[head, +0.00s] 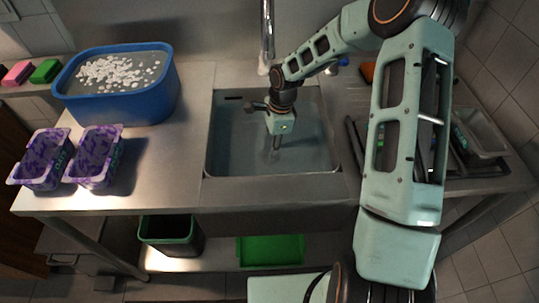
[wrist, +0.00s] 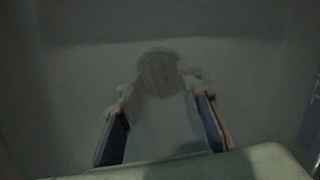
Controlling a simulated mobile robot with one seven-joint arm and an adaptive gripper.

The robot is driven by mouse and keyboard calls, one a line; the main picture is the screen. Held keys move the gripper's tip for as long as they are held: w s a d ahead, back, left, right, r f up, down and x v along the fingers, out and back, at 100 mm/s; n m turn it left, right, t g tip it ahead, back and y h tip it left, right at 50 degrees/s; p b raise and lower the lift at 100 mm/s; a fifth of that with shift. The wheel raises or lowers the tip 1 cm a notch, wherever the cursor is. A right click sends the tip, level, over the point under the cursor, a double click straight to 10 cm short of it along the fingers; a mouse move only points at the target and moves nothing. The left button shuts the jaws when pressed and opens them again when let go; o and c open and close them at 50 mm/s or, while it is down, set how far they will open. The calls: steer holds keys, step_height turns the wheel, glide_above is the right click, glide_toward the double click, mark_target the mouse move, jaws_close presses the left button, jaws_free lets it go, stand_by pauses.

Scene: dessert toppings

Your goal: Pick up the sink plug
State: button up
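My gripper (head: 276,148) points down into the steel sink (head: 228,160) in the head view. In the dark wrist view, its two fingers (wrist: 162,98) stand wide apart with a clear gap between them. A dim, round, grey-brown shape (wrist: 157,74) with faint lines lies on the sink floor just beyond the fingertips, roughly centred between them. It may be the sink plug or the drain; I cannot tell which. No plug can be made out in the head view, where my gripper covers part of the sink floor.
A faucet (head: 264,40) rises behind the sink. Left of it stand a blue tub (head: 135,108) with white pieces floating in it and two purple-patterned containers (head: 95,160) (head: 42,162). A grey tray (head: 485,135) is at the right. The sink walls surround my gripper.

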steer(key=shift+f, duration=0.2)
jaws_close()
steer(key=shift+r, duration=0.15)
